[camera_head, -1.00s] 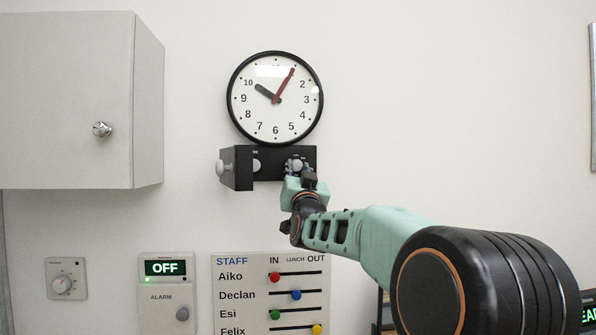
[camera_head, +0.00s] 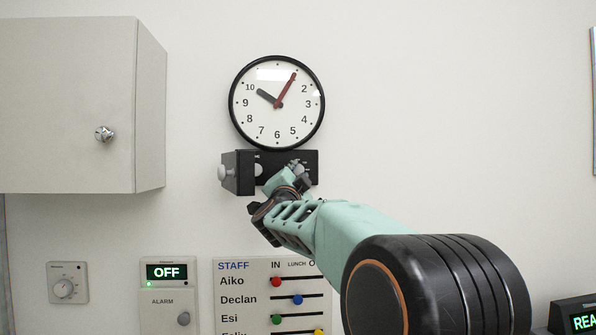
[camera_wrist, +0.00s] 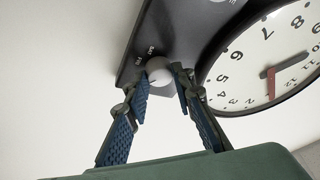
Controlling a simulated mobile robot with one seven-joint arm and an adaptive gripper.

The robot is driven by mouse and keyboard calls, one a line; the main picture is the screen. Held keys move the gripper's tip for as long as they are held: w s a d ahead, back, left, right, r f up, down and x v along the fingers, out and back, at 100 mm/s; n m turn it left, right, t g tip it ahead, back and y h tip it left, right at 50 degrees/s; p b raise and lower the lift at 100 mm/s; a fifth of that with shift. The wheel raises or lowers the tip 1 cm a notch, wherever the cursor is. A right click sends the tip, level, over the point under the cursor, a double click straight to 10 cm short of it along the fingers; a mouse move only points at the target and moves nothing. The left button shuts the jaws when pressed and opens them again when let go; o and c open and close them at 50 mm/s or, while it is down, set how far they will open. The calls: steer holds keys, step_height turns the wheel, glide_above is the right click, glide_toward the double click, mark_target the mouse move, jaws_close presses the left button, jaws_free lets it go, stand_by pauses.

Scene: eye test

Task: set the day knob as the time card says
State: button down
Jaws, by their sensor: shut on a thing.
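A black control box (camera_head: 282,158) is fixed to the wall directly under the round clock (camera_head: 277,131). The clock's short black hand points near 10 and its red hand near 1. My gripper (camera_wrist: 162,82) is shut on the grey right-hand front knob (camera_wrist: 158,71), with a finger on either side. In the head view my gripper (camera_head: 299,172) partly covers the knob. A second front knob (camera_head: 258,169) sits left of it, and a larger knob (camera_head: 223,172) sticks out of the box's left side. I see no time card.
A wall cabinet (camera_head: 70,110) with a round pull juts out at the left. Below are a dial plate (camera_head: 67,268), an alarm panel (camera_head: 167,305) reading OFF, and a staff board (camera_head: 235,310) with coloured sliders. A green-lit display (camera_head: 584,321) stands low right.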

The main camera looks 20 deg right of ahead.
steer(key=shift+r+m, duration=0.1)
steer(key=shift+m, duration=0.7)
steer(key=shift+g+p, duration=0.3)
steer(key=shift+p, duration=0.05)
steer(key=c, duration=1.7)
jaws_free()
steer(key=shift+o, duration=0.2)
